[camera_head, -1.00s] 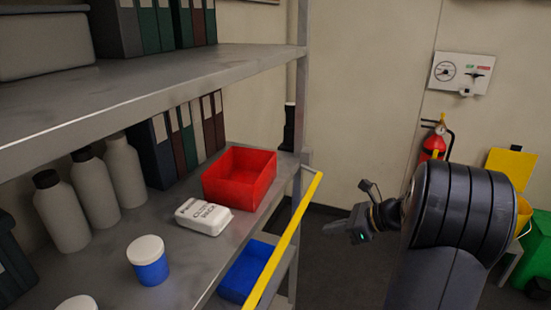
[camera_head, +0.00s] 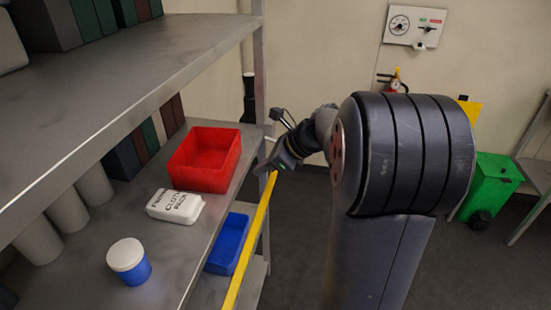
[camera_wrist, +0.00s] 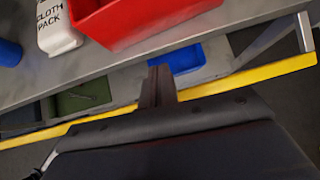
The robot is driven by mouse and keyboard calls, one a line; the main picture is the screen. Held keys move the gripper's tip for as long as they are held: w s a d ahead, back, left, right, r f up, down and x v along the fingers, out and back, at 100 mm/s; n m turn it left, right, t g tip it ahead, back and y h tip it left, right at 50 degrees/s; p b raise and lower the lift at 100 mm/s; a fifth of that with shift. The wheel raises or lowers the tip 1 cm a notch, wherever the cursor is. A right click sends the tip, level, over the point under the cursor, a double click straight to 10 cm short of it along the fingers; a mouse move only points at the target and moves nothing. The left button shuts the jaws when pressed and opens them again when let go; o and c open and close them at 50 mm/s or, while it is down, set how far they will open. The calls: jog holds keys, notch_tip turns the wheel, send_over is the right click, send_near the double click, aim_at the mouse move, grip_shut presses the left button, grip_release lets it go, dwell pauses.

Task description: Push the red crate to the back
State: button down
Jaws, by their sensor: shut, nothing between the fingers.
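The red crate (camera_head: 205,158) is an open, empty box on the middle shelf, near its front edge and toward the far end. In the wrist view its side (camera_wrist: 135,22) shows at the top, cut off by the frame. My gripper (camera_head: 262,170) is just outside the shelf's front edge, to the right of the crate and apart from it. In the wrist view my gripper's fingers (camera_wrist: 158,75) are together with nothing between them, pointing toward the shelf edge below the crate.
A white cloth pack (camera_head: 175,207) lies beside the crate, and a blue jar with a white lid (camera_head: 129,262) stands nearer. Binders (camera_head: 135,150) stand behind the crate. A yellow rail (camera_head: 250,245) runs along the shelf front. A blue bin (camera_head: 228,243) sits on the shelf below.

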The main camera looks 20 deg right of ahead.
aim_at(185, 154)
jog(key=shift+w+a+f, duration=0.2)
jog(key=shift+w+a, duration=0.35)
jog(key=shift+a, duration=0.15)
jog(key=shift+w+a+f, duration=0.25)
jog(key=shift+w+a, duration=0.35)
jog(key=shift+a, duration=0.05)
jog(key=shift+w+a+f, duration=0.2)
jog(key=shift+w+a, duration=0.35)
jog(key=shift+a, duration=0.15)
jog(key=shift+w+a+r+p, duration=0.2)
jog(key=shift+a+p, duration=0.1)
jog(key=shift+p, duration=0.15)
jog(key=w+a+p, duration=0.2)
jog(key=w+a, duration=0.1)
jog(key=a, duration=0.1)
jog(key=w+a+p, duration=0.3)
jog(key=w+a, duration=0.1)
jog(key=w+a+p, duration=0.3)
jog(key=a, duration=0.1)
jog(key=shift+w+a, duration=0.15)
jog(key=shift+a, duration=0.2)
jog(key=shift+w+a+f+p, duration=0.2)
jog(key=shift+w+a+p, duration=0.1)
